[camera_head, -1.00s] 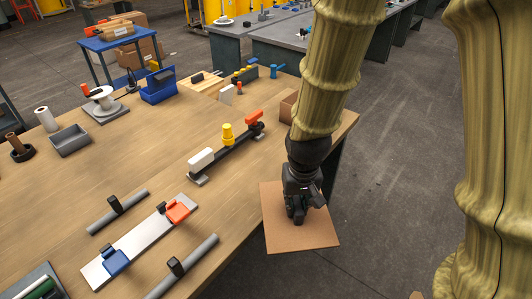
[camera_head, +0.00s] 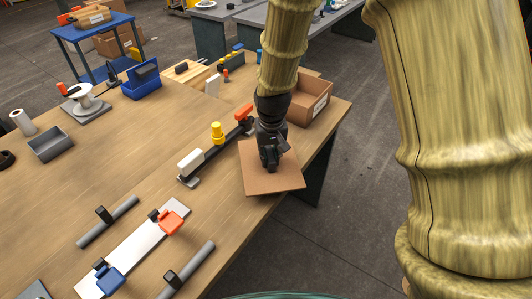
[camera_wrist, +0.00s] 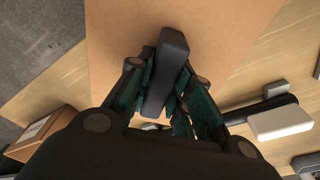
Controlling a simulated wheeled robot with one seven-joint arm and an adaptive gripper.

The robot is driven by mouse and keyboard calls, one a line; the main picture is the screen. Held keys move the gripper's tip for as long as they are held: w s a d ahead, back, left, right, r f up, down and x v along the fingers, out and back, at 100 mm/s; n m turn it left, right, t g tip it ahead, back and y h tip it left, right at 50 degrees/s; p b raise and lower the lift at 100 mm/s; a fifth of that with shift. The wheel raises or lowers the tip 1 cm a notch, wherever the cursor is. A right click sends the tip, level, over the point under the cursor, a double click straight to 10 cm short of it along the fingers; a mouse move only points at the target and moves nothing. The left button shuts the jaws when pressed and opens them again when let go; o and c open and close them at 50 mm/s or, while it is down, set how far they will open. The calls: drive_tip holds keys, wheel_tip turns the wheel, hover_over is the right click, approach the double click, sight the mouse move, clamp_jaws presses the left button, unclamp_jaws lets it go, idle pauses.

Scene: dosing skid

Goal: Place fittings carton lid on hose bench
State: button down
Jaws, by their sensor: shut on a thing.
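The fittings carton lid (camera_head: 281,183) is a flat brown square panel at the right edge of the wooden hose bench (camera_head: 130,140). Its front right part reaches past the bench edge. I cannot tell whether it touches the top. My gripper (camera_head: 269,164) is above the lid's middle. In the wrist view my gripper (camera_wrist: 162,90) is shut on the lid's dark handle, and the lid (camera_wrist: 225,30) fills the upper middle. The open fittings carton (camera_head: 312,105) with a white label stands behind the lid at the bench's far right; it shows at lower left in the wrist view (camera_wrist: 45,130).
A dark rail with white, yellow and orange parts (camera_head: 216,147) lies just left of the lid. A white strip with red and blue clamps (camera_head: 135,250) and grey tubes lie nearer. Bare wood lies left of the rail. Grey floor (camera_head: 355,200) is right of the bench.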

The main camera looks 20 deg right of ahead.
sight(267, 150)
drive_tip(key=w, duration=0.3)
drive_tip(key=shift+w+f, duration=0.15)
drive_tip(key=shift+f, duration=0.1)
drive_tip(key=shift+s+f+p, duration=0.2)
drive_tip(key=shift+f+p, duration=0.1)
drive_tip(key=shift+p, duration=0.15)
drive_tip(key=shift+f+p, duration=0.35)
drive_tip(key=shift+f, duration=0.95)
drive_tip(key=shift+f, duration=0.15)
drive_tip(key=c, duration=1.3)
unclamp_jaws()
drive_tip(key=shift+w, duration=0.1)
drive_tip(key=shift+s+a+r+b, duration=0.1)
drive_tip(key=shift+s+r+b, duration=0.25)
drive_tip(key=shift+r, duration=1.7)
drive_tip(key=shift+s+d+r+b, duration=0.15)
drive_tip(key=shift+r+b, duration=0.3)
drive_tip(key=shift+r, duration=1.6)
drive_tip(key=shift+s+a+r+b, duration=0.15)
drive_tip(key=shift+s+r+b, duration=0.2)
drive_tip(key=shift+r, duration=1.7)
